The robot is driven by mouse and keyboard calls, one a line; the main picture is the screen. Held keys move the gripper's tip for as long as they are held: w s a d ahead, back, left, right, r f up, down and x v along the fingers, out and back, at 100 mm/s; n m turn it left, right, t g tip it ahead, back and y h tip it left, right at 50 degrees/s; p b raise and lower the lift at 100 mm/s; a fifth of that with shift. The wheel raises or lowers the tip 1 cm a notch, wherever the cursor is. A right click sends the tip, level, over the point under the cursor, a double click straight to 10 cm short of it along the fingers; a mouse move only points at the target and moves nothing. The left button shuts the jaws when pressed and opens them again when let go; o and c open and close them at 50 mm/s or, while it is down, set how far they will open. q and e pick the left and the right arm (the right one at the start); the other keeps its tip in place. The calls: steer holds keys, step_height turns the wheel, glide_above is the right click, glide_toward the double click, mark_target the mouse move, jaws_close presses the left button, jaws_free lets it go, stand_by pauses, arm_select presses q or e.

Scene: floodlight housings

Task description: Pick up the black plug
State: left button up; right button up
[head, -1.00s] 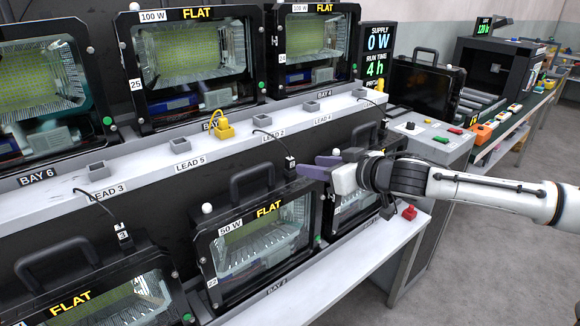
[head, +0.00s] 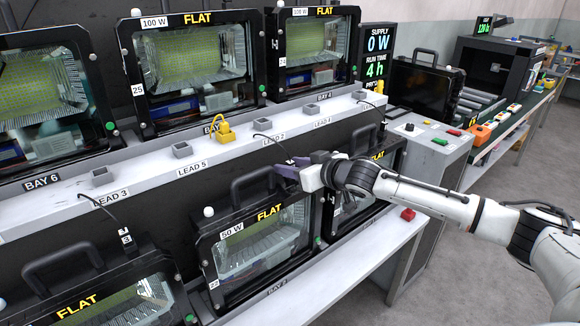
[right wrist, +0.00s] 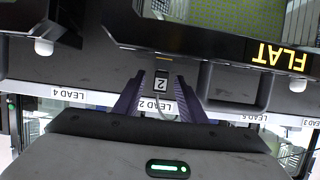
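A black plug with a white label "2" hangs from a thin cable under the LEAD 2 mark on the grey ledge. In the right wrist view the plug (right wrist: 161,84) is between the purple fingers of my right gripper (right wrist: 160,88), with gaps seen on both sides. In the head view the fingers of my right gripper (head: 290,168) mostly hide it. The gripper is open. Another black plug (head: 126,239), labelled "3", hangs at the lower left. My left gripper is in neither view.
Floodlight housings stand in a back row and a lower front row, including the 50 W housing (head: 262,245) just below my right gripper.

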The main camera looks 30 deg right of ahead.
steer(key=shift+w+f, duration=0.1)
steer(key=shift+w, duration=0.3)
steer(key=shift+c, duration=0.3)
jaws_close()
